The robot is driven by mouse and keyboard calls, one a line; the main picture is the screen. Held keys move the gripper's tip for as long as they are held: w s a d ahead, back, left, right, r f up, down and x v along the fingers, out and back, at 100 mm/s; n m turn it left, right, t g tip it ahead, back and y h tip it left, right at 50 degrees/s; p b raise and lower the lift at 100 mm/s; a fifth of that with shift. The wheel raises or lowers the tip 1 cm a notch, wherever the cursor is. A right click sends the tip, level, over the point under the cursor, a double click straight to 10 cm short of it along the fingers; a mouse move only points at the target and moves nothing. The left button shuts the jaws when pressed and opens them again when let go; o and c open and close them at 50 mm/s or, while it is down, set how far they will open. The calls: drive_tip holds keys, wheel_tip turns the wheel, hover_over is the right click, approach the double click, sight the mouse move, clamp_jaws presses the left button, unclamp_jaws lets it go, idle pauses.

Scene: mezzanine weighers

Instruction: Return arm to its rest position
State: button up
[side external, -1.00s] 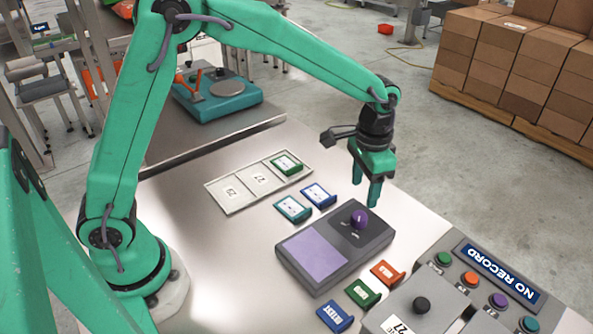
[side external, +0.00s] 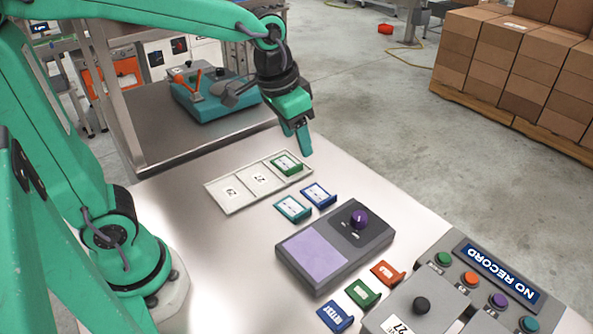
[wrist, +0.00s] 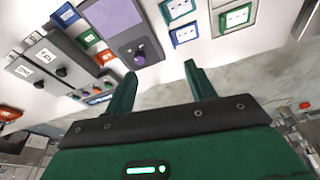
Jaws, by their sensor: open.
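My green arm is raised over the back of the steel table, with my gripper (side external: 303,137) above and behind the three-slot tray. The gripper is empty; its two fingers stand apart in the wrist view (wrist: 160,85). The grey tray (side external: 228,200) holds a green card (side external: 287,164) in its far-right slot; the other two slots show printed numbers. No card touches the fingers. The wrist view looks back over the table from behind.
A blue card (side external: 318,194) and a teal card (side external: 292,208) lie beside the tray. A grey device with a purple pad (side external: 317,255) and knob stands in the middle. Orange, green and blue cards lie near a button console (side external: 420,302) at the front right. A teal scale (side external: 217,103) stands behind.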

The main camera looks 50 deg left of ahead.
drive_tip(key=s+a+r+n+t, duration=0.1)
drive_tip(key=s+a, duration=0.4)
drive_tip(key=s, duration=0.6)
drive_tip(key=shift+s+a+n+t, duration=0.15)
drive_tip(key=shift+s+n+t, duration=0.15)
drive_tip(key=shift+n+t, duration=0.35)
idle(0.3)
